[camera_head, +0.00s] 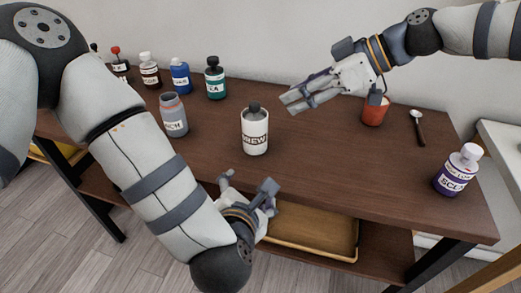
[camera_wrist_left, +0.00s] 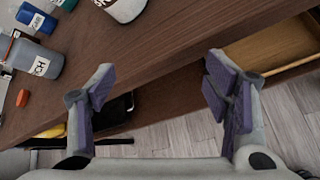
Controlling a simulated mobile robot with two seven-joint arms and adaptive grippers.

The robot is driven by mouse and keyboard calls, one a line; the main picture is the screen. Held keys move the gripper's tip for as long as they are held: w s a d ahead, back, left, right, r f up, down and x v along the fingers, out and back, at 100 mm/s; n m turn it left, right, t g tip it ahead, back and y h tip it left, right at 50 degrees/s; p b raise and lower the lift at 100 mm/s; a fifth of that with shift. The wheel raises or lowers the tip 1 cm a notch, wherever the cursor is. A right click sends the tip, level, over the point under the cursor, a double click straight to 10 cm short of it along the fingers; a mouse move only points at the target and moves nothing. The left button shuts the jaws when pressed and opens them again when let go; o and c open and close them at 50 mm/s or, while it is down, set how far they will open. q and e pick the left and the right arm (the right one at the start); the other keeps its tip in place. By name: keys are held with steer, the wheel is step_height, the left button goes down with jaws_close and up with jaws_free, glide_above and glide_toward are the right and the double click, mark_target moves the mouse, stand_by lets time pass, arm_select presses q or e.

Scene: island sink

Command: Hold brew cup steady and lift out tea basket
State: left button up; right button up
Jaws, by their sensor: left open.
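The white brew cup (camera_head: 255,139), with dark lettering, stands upright near the middle of the wooden table. A dark knob (camera_head: 254,107) shows at its top; the rest of the tea basket is hidden inside. The lower part of the cup shows at the top edge of the left wrist view (camera_wrist_left: 122,7). My left gripper (camera_head: 247,182) is open and empty at the table's front edge, in front of and below the cup; its spread fingers show in the wrist view (camera_wrist_left: 160,88). My right gripper (camera_head: 291,102) is above the table, right of and behind the cup, apart from it; its finger opening is unclear.
A grey bottle (camera_head: 174,117), a teal bottle (camera_head: 215,80) and a blue bottle (camera_head: 181,77) stand left and behind. A yellow tray (camera_head: 313,232) sits on the lower shelf.

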mark_target(256, 138)
arm_select(q)
steer(key=w+r+n, duration=0.1)
steer(key=r+n, duration=0.1)
steer(key=n, duration=0.1)
steer(key=w+d+r+n+t+y, duration=0.1)
steer(key=r+n, duration=0.1)
steer(key=n, duration=0.1)
steer(key=w+d+r+n+t+y, duration=0.1)
steer(key=r+n, duration=0.2)
steer(key=shift+w+d+r, duration=0.1)
steer(key=shift+w+d, duration=0.1)
steer(key=shift+d, duration=0.05)
steer(key=shift+w+d+n+y, duration=0.1)
steer(key=shift+w+n+y, duration=0.2)
steer(key=shift+n, duration=0.1)
steer(key=x, duration=1.2)
steer(key=shift+s, duration=0.1)
steer(key=c, duration=1.3)
steer(key=shift+c, duration=0.2)
